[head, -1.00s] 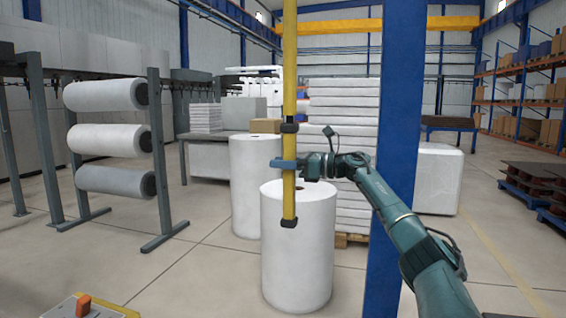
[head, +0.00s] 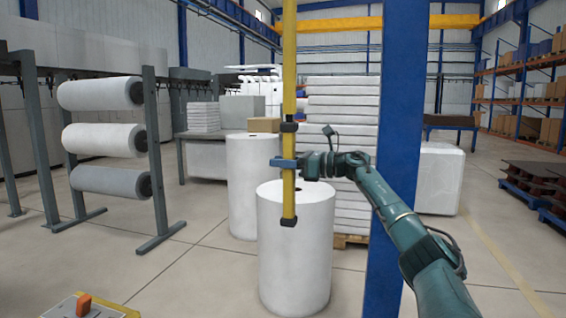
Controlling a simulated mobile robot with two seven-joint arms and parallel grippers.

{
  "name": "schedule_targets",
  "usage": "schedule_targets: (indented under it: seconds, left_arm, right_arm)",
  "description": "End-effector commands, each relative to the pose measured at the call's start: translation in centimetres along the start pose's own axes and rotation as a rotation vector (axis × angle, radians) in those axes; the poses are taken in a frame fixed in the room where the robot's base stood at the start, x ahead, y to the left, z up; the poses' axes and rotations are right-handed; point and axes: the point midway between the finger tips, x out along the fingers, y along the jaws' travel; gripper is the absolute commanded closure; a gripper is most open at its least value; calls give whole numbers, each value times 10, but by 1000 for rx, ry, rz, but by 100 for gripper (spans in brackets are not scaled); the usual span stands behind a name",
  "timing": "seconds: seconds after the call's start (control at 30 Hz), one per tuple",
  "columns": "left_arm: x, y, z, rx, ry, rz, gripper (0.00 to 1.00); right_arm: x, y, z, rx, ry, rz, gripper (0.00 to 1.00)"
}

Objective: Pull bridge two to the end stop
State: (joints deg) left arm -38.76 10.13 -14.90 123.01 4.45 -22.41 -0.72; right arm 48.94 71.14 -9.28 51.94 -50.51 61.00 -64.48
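A yellow vertical pole (head: 289,60) with black bands hangs in the middle of the head view, its lower end in front of a white roll. My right gripper (head: 284,162) reaches in from the right. Its blue fingers lie across the pole between the upper black band and the black lower end, and appear shut on it. The top of the pole is cut off by the picture edge, so what it hangs from is hidden. A yellow overhead beam (head: 340,27) crosses the back of the hall; I cannot tell whether it is bridge two. No end stop can be made out. My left gripper is out of view.
A white upright roll (head: 296,255) stands just behind the pole, with another roll (head: 243,190) behind it. A blue column (head: 398,120) stands to the right, close to my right arm. A rack of horizontal rolls (head: 103,140) stands left. Floor between is clear.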

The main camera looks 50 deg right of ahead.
Motion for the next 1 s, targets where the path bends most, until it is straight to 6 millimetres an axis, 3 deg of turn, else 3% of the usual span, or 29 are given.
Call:
schedule_targets:
  seconds: [0.3, 0.57, 0.77, 1.0]
  left_arm:
    - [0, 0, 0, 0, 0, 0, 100]
    - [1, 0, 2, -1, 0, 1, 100]
    - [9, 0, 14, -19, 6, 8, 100]
    - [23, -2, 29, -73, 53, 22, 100]
  right_arm:
    - [0, 0, -1, -1, 3, -2, 51]
    - [-2, -1, -1, -1, 2, -3, 51]
    - [-29, -1, -6, -4, 6, -5, 51]
    - [-83, 0, -10, -4, 8, -5, 51]
